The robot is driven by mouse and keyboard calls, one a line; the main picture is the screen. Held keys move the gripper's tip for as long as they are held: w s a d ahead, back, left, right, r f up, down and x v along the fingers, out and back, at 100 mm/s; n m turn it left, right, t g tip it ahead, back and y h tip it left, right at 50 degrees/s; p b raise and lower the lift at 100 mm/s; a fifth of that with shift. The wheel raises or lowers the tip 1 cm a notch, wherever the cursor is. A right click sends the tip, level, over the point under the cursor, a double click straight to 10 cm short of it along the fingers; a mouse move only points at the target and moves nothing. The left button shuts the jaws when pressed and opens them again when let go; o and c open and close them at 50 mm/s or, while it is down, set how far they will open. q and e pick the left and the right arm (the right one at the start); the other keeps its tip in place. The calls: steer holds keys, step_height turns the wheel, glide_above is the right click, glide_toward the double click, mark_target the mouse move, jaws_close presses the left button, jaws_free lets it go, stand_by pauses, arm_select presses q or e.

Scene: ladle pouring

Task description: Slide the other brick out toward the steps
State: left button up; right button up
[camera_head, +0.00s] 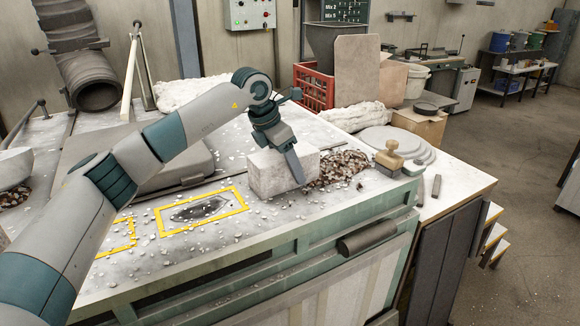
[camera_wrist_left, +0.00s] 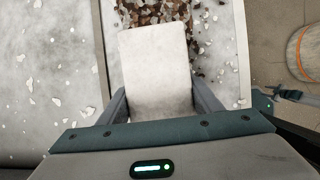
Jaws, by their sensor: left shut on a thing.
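A white, rough brick (camera_head: 268,174) lies on the dusty bench top, right of a yellow-outlined rectangle (camera_head: 203,211). My left gripper (camera_head: 284,155) reaches down over the brick and is shut on it, with one finger along its near face. In the left wrist view the brick (camera_wrist_left: 158,68) sits between both fingers, and loose brown and white chips lie beyond it. The steps (camera_head: 494,238) show at the bench's right side, with pale treads. My right gripper is not in view.
A second yellow outline (camera_head: 117,239) is partly behind my left arm. A red crate (camera_head: 314,88) stands behind. White crumbs litter the bench.

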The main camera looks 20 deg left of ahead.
mark_target(278, 155)
arm_select(q)
steer(key=shift+r, duration=0.1)
steer(key=o, duration=1.9)
steer(key=shift+c, duration=0.2)
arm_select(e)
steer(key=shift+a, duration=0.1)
arm_select(q)
steer(key=b+v, duration=0.3)
steer(key=v, duration=0.5)
steer(key=shift+a, duration=0.1)
steer(key=b+v, duration=0.2)
steer(key=v, duration=0.7)
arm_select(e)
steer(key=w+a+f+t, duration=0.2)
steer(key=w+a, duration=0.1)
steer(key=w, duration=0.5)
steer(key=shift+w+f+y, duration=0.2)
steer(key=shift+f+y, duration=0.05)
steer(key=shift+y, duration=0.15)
arm_select(q)
steer(key=shift+s+r, duration=0.15)
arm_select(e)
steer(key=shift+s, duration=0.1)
